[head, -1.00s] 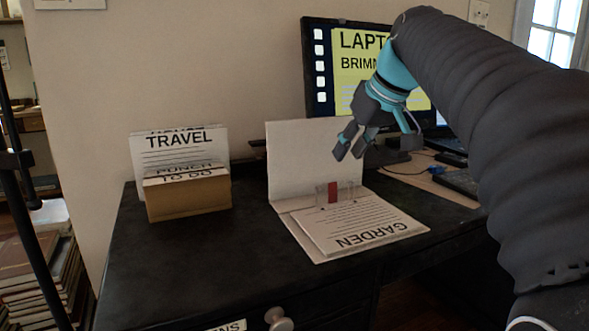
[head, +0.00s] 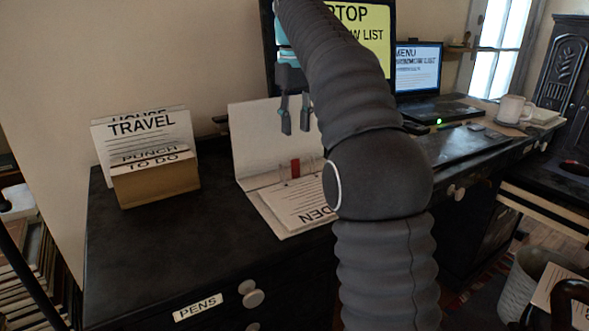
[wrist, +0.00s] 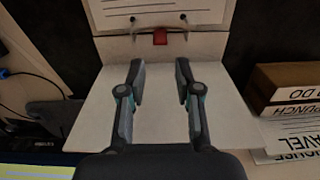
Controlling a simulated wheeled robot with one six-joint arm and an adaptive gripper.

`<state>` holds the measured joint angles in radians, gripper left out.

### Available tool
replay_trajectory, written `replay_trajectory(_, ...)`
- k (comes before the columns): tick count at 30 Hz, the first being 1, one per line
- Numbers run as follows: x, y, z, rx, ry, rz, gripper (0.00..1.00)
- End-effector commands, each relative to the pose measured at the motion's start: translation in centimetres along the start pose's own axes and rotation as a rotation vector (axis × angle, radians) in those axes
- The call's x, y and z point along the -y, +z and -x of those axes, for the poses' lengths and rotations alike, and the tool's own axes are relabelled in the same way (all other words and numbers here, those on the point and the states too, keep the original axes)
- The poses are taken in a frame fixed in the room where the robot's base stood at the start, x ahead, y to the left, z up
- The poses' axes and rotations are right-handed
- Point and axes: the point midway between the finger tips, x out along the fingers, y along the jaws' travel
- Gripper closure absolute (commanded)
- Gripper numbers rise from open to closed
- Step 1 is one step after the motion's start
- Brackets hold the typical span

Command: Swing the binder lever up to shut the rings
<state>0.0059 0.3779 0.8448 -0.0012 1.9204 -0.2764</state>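The open binder (head: 247,188) lies on the dark desk, its blank cover (head: 255,140) leaning up at the back and a GARDEN page (head: 297,210) on its front half. A small red lever (head: 295,168) stands at the ring spine; it also shows in the wrist view (wrist: 160,37), between two thin rings. Whether the rings are shut is too small to tell. My gripper (head: 296,122) points down in front of the cover, above the lever and apart from it. In the wrist view my gripper (wrist: 160,72) is open and empty, its fingers either side of the lever's line.
A brown card box (head: 157,183) with TRAVEL and TO DO cards stands left of the binder. A monitor (head: 375,45) stands behind my arm, with a laptop (head: 420,75) and a mug (head: 513,108) farther right. The desk's front left is clear.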

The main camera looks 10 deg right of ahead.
Motion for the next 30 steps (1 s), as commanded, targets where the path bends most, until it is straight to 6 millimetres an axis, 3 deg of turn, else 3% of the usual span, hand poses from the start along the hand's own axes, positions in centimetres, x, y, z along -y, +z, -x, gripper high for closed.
replay_trajectory(1,0.0,0.1,-1.5,0.001,-0.001,0.001,0.67)
replay_trajectory(6,0.1,0.1,-4.7,0.001,-0.001,0.001,0.67)
replay_trajectory(15,0.1,0.0,-9.1,0.0,-0.001,0.002,0.67)
replay_trajectory(21,0.1,0.0,-10.2,-0.001,-0.001,0.001,0.67)
replay_trajectory(30,0.0,0.0,-10.3,-0.002,-0.001,0.001,0.67)
